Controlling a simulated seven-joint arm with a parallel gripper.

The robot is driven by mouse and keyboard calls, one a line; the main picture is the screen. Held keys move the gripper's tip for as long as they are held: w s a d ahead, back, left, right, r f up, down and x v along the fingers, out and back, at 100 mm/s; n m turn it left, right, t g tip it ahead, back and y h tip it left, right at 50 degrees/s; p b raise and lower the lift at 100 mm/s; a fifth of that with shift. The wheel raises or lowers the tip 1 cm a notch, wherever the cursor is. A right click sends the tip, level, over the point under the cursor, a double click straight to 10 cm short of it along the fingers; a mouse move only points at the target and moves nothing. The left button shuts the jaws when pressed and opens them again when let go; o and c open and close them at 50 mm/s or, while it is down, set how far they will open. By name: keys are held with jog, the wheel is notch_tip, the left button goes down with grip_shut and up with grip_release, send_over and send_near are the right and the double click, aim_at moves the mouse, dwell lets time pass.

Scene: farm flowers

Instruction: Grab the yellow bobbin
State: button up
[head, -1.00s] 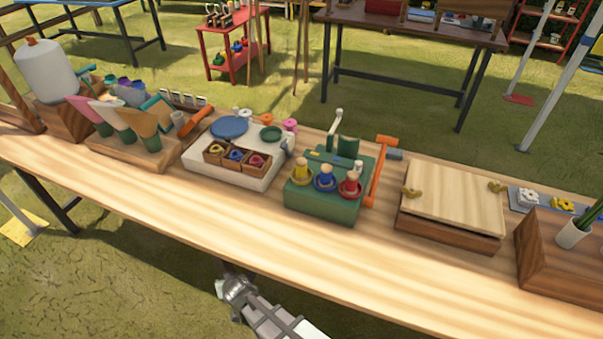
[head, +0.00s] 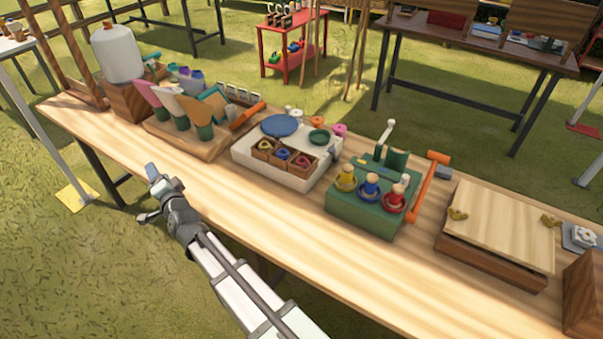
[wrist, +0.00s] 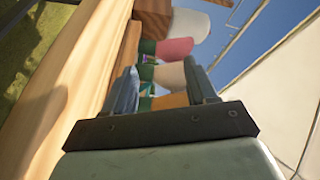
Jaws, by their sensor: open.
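A yellow bobbin-like piece (head: 346,180) with a wooden top stands upright on the green box (head: 362,218), left of a blue one (head: 370,187) and a red one (head: 393,199). Another small yellow piece (head: 265,146) lies in the left compartment of a wooden tray on the white box (head: 270,176). My gripper (head: 150,192) is open and empty at the table's front edge, well left of both yellow pieces. In the wrist view its fingers (wrist: 162,82) are apart, with nothing between them held; no yellow bobbin shows there.
A stand with pink, white and tan cones (head: 178,112) is just beyond my gripper, and the cones also show in the wrist view (wrist: 175,48). An orange-handled tool (head: 430,185) stands right of the green box. The front strip of the table (head: 250,215) is clear.

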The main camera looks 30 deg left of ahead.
jog(key=w+d+r+m+t, duration=0.1)
jog(key=w+r, duration=0.3)
jog(key=w, duration=0.2)
jog(key=w+d+r+m, duration=0.1)
jog(key=w+d+r, duration=0.15)
jog(key=w, duration=0.35)
jog(key=n+g+h, duration=0.8)
jog(key=n+h, duration=0.8)
jog(key=n, duration=0.6)
send_near(349, 167)
jog(key=f, duration=0.5)
jog(key=shift+s+a+f, duration=0.15)
jog(key=shift+s+f, duration=0.1)
jog(key=shift+s, duration=0.15)
jog(key=shift+w+a+f, duration=0.1)
jog(key=shift+a+f, duration=0.05)
jog(key=shift+f, duration=0.9)
jog(key=shift+a+f, duration=0.15)
jog(key=shift+f, duration=0.85)
jog(key=shift+w+a+f, duration=0.1)
jog(key=shift+a+f, duration=0.05)
jog(key=shift+f, duration=0.9)
